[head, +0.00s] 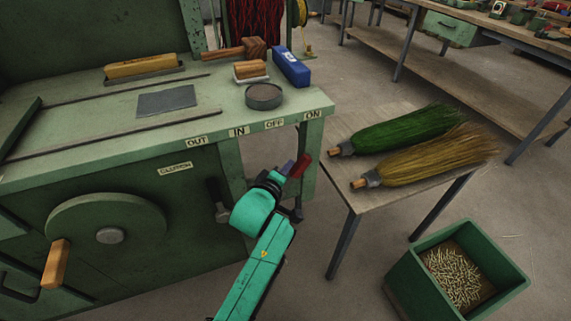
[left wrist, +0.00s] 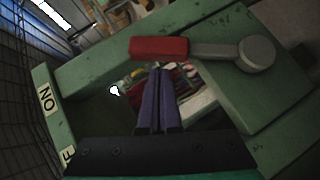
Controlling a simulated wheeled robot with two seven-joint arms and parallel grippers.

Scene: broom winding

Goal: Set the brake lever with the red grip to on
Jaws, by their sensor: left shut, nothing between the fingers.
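The brake lever's red grip (head: 301,165) shows below the bench's front edge, under the stretch between the OFF label (head: 275,124) and the ON label (head: 312,114). In the left wrist view the red grip (left wrist: 158,48) sits on a grey arm leading to a round hub (left wrist: 257,53). My left gripper (head: 286,167) is shut and empty, just left of the red grip. In the left wrist view its fingertips (left wrist: 160,72) end right by the grip's edge; I cannot tell whether they touch. My forearm and gripper hide the lever's lower part in the head view.
A dark lever (head: 215,198) hangs left of my arm, under OUT and IN. A handwheel (head: 108,235) is further left. A small table (head: 345,185) with two brooms and a green bin (head: 410,285) stand right.

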